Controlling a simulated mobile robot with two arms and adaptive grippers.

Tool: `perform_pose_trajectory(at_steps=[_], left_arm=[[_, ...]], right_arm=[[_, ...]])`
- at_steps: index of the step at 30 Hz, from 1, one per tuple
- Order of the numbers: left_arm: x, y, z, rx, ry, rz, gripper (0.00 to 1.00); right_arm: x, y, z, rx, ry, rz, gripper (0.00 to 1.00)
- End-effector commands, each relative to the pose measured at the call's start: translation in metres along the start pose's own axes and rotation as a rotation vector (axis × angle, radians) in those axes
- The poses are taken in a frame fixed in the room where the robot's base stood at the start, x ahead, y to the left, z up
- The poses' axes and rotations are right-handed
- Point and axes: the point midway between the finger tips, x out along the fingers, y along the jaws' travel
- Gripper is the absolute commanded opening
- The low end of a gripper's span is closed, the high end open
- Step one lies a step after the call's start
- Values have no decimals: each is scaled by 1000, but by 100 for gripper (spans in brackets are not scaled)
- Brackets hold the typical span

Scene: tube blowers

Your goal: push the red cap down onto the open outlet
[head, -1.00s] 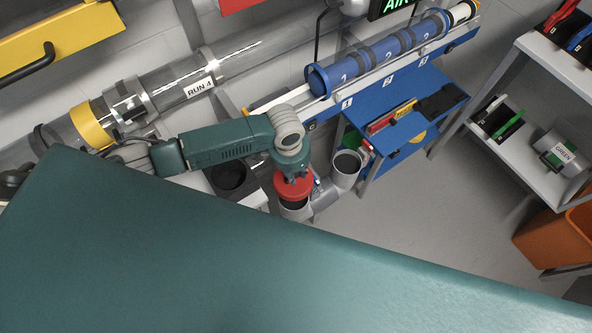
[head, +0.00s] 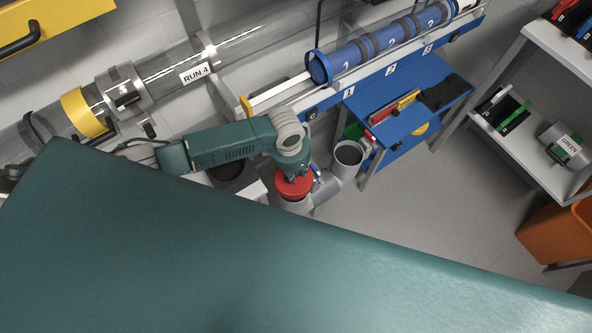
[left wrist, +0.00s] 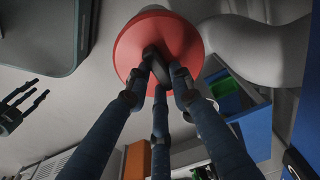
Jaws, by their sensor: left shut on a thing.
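The red cap (head: 294,184) is a round disc over the mouth of a grey pipe outlet (head: 296,207) below the middle of the head view. My left gripper (head: 293,175) is above the cap. In the left wrist view, its fingers (left wrist: 160,78) are shut on the dark knob of the red cap (left wrist: 135,48). The cap covers the outlet's opening; I cannot tell how fully it is seated. The grey pipe (left wrist: 262,48) shows beside the cap. My right gripper (left wrist: 38,92) shows at the left of the wrist view, fingers spread, empty and away from the cap.
A second grey outlet (head: 349,154) stands open just right of the capped one. A blue table (head: 400,124) and a blue tube (head: 365,58) on a rail lie behind it. An orange bin (head: 550,238) is at the right. Floor at right is clear.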

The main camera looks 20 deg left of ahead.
Motion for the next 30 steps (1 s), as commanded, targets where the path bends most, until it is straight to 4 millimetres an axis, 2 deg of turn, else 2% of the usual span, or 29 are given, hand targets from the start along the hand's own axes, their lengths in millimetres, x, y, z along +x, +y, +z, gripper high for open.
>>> perform_pose_trajectory(at_steps=[30], left_arm=[[0,0,0,0,0,0,0]], right_arm=[[-7,0,0,0,0,0,40]])
